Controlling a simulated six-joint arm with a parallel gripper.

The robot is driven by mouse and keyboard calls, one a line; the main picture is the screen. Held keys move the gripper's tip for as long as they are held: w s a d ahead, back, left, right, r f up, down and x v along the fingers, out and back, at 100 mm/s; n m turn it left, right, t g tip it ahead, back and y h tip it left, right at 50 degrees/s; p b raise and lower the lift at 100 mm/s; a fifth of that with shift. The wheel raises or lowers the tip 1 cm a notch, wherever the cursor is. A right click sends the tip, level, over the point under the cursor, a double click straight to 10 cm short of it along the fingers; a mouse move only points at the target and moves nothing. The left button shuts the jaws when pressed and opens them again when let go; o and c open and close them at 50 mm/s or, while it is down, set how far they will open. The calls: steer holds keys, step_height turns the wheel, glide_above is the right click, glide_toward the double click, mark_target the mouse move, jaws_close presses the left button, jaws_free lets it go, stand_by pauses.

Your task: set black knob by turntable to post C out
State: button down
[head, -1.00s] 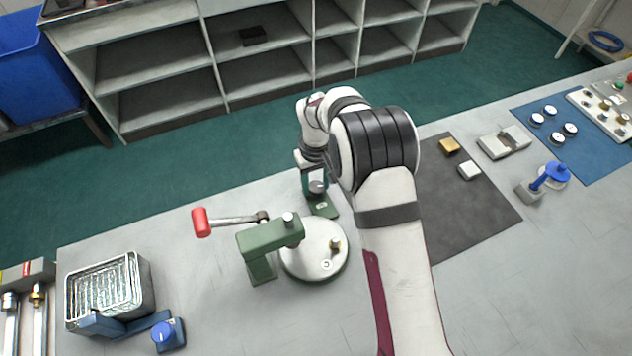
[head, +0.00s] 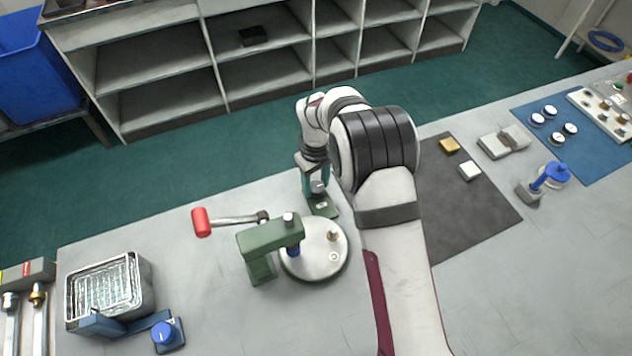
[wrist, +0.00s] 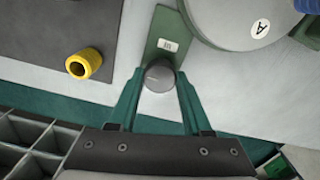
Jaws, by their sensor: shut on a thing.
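The black knob (wrist: 159,76) is between the teal fingers of my gripper (wrist: 158,88), shut on it, in the wrist view. The knob sits on a green plate (wrist: 168,32) with a small white label that I cannot read surely. In the head view my gripper (head: 316,186) is at this green plate (head: 323,206), beside the turntable (head: 322,265). The pale turntable (wrist: 215,14) shows an A label in the wrist view.
A red-handled crank (head: 201,222) sticks out left of the bracket. A wire basket (head: 108,291) and a blue knob (head: 163,333) are at the left. A dark mat (head: 470,205) with small blocks lies right of my arm.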

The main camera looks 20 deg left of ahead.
mark_target(316, 186)
steer(key=shift+c, duration=1.7)
jaws_free()
steer(key=shift+r, duration=0.1)
step_height(316, 186, up, 16)
steer(key=shift+f, duration=0.2)
